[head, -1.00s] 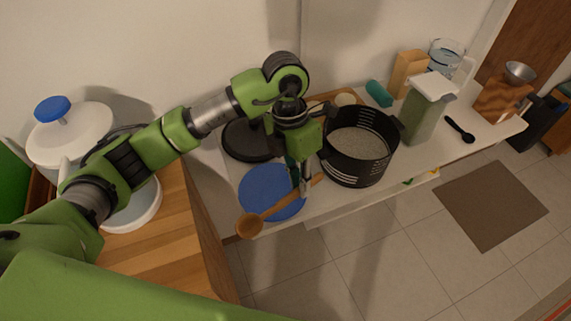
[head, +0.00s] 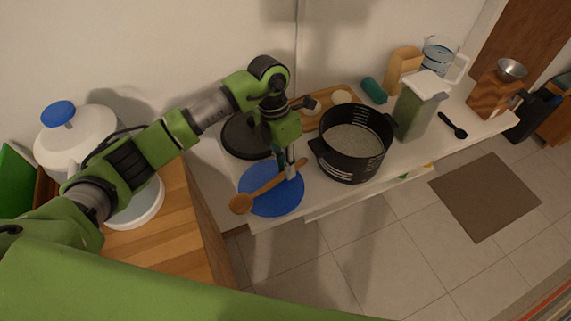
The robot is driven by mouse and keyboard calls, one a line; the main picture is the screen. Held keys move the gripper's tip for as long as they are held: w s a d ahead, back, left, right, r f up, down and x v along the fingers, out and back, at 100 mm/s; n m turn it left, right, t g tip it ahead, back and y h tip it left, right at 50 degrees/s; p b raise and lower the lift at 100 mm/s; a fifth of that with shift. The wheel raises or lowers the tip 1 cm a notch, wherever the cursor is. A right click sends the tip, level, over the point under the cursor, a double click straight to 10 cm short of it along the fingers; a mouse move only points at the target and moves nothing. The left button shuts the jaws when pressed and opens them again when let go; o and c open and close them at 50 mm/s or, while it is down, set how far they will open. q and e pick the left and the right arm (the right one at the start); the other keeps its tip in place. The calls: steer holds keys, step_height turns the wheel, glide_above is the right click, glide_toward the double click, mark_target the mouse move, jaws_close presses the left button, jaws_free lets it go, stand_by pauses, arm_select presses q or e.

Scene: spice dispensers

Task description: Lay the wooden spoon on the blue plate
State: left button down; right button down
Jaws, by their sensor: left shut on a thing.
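The wooden spoon (head: 262,189) lies across the blue plate (head: 274,205) in the head view, its bowl at the plate's left edge and its handle running up to the right. My left gripper (head: 290,172) points down and is shut on the spoon's handle, over the right part of the plate. Whether the spoon touches the plate or is held just above it, I cannot tell. My right gripper is not in view.
A black pot (head: 351,150) with pale contents stands close to the right of my left gripper. A dark round lid (head: 246,138) lies behind the plate. A green-filled container (head: 416,106) and a black spoon (head: 453,125) are further right.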

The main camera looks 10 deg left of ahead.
arm_select(q)
steer(key=c, duration=2.4)
jaws_free()
steer(key=shift+f, duration=0.2)
steer(key=o, duration=0.4)
steer(key=shift+r, duration=0.1)
steer(key=shift+r, duration=0.25)
steer(key=b+v, duration=0.3)
steer(key=v, duration=0.8)
steer(key=shift+a+r, duration=0.1)
steer(key=shift+r, duration=0.25)
